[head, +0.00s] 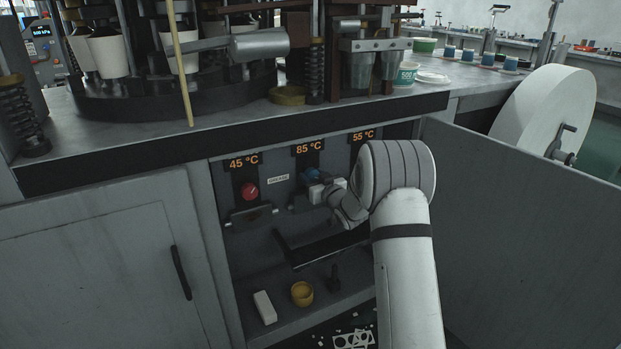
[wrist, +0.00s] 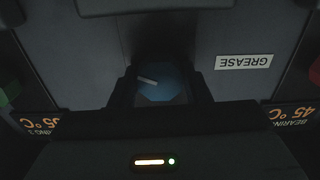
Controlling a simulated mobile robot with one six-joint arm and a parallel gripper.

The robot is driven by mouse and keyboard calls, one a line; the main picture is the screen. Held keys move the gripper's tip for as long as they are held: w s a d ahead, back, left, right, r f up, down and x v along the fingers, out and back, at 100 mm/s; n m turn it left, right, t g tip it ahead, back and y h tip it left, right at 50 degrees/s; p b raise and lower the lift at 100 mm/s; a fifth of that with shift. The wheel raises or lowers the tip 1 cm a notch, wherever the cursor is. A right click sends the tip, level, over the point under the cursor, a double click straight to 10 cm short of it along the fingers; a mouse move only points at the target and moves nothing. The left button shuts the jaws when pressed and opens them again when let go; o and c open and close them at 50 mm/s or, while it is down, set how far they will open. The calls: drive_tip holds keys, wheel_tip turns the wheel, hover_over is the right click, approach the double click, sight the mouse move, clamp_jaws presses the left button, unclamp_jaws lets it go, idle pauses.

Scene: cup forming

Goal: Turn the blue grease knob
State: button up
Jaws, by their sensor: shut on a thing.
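The blue grease knob (head: 312,174) is on the cabinet's back panel under the 85 °C display. In the wrist view the knob (wrist: 160,82) sits between my two dark fingers, with a pale pointer mark on its face. My gripper (wrist: 160,92) is shut on the knob from both sides. In the head view my gripper (head: 318,186) reaches the knob from the right, and my wrist hides part of it. A GREASE label (wrist: 243,62) is on the panel beside the knob; it appears upside down in the wrist view.
A red knob (head: 250,192) is to the left under the 45 °C display. A white block (head: 265,307), a yellow cup (head: 302,293) and a small dark object (head: 333,279) are on the cabinet floor. The open door (head: 540,230) stands to the right.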

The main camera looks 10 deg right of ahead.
drive_tip(key=shift+a, duration=0.4)
drive_tip(key=shift+d, duration=0.2)
drive_tip(key=shift+m, duration=0.5)
drive_tip(key=m+p, duration=0.1)
drive_tip(key=m, duration=0.2)
drive_tip(key=shift+p, duration=0.3)
drive_tip(key=shift+d+f+m+p, duration=0.1)
drive_tip(key=shift+m+p, duration=0.55)
drive_tip(key=shift+m, duration=1.45)
drive_tip(key=o, duration=1)
drive_tip(key=shift+d, duration=0.1)
